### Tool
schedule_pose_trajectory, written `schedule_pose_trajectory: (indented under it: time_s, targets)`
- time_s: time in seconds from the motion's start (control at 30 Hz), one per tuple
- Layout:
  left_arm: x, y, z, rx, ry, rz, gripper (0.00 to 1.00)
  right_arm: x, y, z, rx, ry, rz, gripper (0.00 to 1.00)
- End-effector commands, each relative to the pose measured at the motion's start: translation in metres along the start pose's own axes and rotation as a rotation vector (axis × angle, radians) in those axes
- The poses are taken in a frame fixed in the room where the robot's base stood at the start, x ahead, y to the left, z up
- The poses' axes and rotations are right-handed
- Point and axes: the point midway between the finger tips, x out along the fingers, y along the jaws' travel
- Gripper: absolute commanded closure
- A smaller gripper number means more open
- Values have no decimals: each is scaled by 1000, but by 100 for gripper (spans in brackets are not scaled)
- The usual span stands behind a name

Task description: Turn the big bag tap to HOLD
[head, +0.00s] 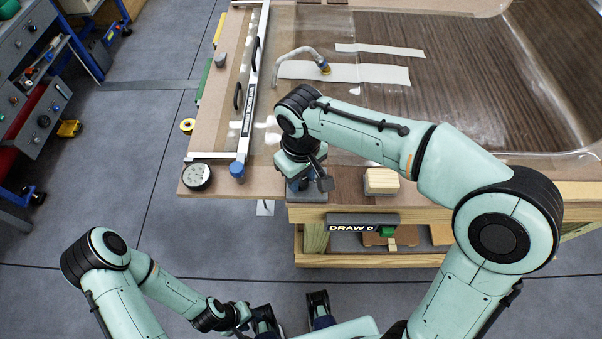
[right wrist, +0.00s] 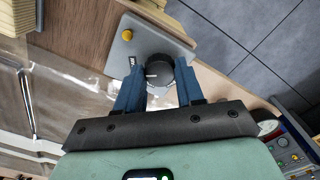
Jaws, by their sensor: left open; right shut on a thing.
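The big bag tap is a black round knob (right wrist: 160,72) with a white pointer line, on a grey plate (right wrist: 127,45) at the bench corner. In the right wrist view its pointer points left, towards a small dark label too blurred to read. My right gripper (right wrist: 157,82) is shut on the knob, one blue finger on each side. In the head view my right gripper (head: 306,182) is over the grey plate, and my wrist hides the knob. A black sign below reads "DRAW 0" (head: 362,222). My left gripper (head: 291,314) is open and empty, low in front of the bench.
A yellow button (right wrist: 127,34) sits on the tap's plate. A wooden block (head: 381,181) stands right of my right gripper. A round gauge (head: 197,177) lies at the bench's left corner. A clear bag (head: 455,70) covers the brown panel.

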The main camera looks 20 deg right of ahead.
Motion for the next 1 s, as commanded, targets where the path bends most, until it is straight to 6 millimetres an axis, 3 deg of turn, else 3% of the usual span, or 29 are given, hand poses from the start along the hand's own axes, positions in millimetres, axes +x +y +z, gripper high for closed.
schedule_pose_trajectory:
  time_s: [1.0]
  targets:
    - [-45, 19, -8, 7, 20, 7, 57, -2, 0, 0, -823, 1, 2, 93]
